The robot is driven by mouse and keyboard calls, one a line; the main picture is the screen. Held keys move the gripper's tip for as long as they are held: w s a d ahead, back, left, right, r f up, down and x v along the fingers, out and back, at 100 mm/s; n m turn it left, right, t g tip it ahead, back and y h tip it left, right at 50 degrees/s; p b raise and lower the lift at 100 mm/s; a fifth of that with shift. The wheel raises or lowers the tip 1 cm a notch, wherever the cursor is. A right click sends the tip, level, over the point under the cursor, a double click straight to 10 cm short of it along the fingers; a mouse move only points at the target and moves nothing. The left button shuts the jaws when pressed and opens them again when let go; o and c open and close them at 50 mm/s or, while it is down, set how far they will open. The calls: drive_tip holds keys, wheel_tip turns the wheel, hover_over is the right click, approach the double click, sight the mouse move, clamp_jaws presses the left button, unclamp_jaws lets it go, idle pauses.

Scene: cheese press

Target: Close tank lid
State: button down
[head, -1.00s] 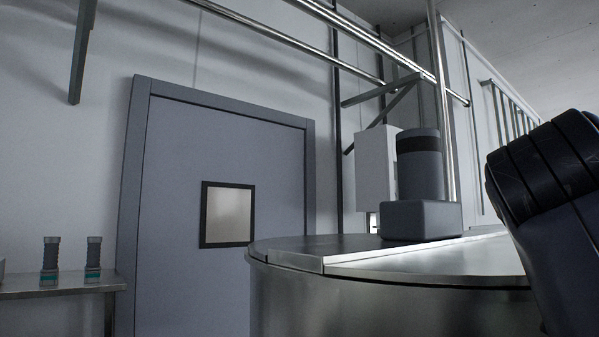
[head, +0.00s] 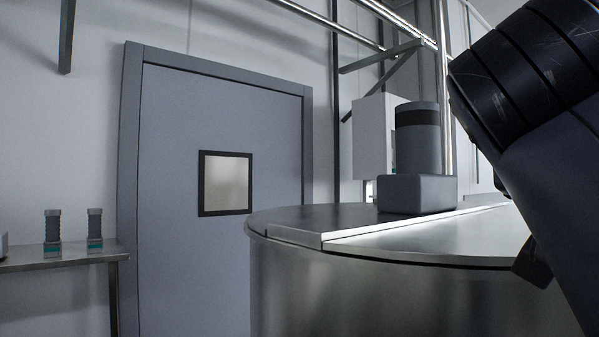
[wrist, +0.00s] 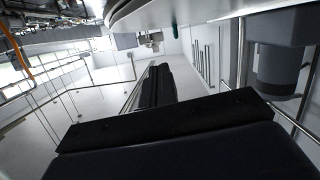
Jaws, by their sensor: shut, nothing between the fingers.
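The steel tank (head: 380,295) stands at the centre right of the head view. Its flat round top has a seam: a darker section (head: 300,221) lies on the left and a brighter section (head: 420,238) on the right. Both look level; I cannot tell which one is the lid or whether an opening shows. A curved metal rim, likely the tank's, shows at the top of the wrist view (wrist: 190,12). My gripper (wrist: 160,75) is shut and empty, pointing away from the camera, with the rim above it in the picture. The gripper does not show clearly in the head view.
A grey motor housing (head: 418,150) stands on the tank top and also shows in the wrist view (wrist: 278,70). A grey door (head: 180,230) is behind, left of the tank. A steel side table (head: 65,258) holds two small grey cylinders. My arm fills the head view's right side.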

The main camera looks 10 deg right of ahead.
drive_tip(key=shift+v, duration=2.15)
drive_tip(key=shift+s, duration=0.1)
drive_tip(key=shift+d, duration=0.35)
drive_tip(key=shift+w+x, duration=0.2)
drive_tip(key=shift+x, duration=1.35)
drive_tip(key=shift+w+f, duration=0.1)
drive_tip(key=shift+a, duration=0.2)
drive_tip(key=shift+v, duration=1.55)
drive_tip(key=shift+s+a, duration=0.15)
drive_tip(key=shift+s, duration=0.15)
